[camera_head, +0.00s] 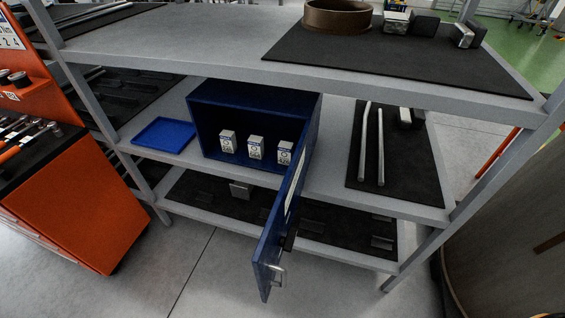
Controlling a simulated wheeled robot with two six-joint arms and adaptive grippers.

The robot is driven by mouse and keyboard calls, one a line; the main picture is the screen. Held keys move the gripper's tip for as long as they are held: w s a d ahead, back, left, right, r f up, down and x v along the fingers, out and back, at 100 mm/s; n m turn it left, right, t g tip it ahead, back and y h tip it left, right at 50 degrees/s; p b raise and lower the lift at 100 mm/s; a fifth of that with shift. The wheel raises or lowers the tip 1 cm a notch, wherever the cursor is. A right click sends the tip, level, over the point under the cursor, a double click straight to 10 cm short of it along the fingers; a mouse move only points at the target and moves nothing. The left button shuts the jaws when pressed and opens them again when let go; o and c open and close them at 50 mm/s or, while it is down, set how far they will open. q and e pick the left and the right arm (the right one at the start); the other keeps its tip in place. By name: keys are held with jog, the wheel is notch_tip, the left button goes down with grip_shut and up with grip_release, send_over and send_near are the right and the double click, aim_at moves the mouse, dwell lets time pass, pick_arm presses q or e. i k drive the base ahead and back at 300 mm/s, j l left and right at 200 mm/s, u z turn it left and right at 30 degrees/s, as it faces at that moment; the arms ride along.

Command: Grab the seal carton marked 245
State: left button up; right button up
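Three small white seal cartons stand upright in a row inside an open blue cabinet (250,88) on the middle shelf: a left carton (227,141), a middle carton (256,148) and a right carton (284,153). Each carries a dark-printed label, too small to read, so I cannot tell which is marked 245. The cabinet door (288,208) is swung open toward the front. It stands close to the right carton in the picture. Neither of my grippers shows in the view.
A blue tray (165,134) lies left of the cabinet. A dark mat (412,168) with metal rods lies to its right. An orange tool cart (85,222) stands at left. The open door juts over the clear grey floor (190,270).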

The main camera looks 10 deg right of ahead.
aim_at(228, 139)
jog(key=j, duration=0.6)
jog(key=i+j+u, duration=0.1)
jog(key=i+j, duration=0.45)
jog(key=i+j+u, duration=0.1)
jog(key=i+j, duration=0.4)
jog(key=i, duration=0.3)
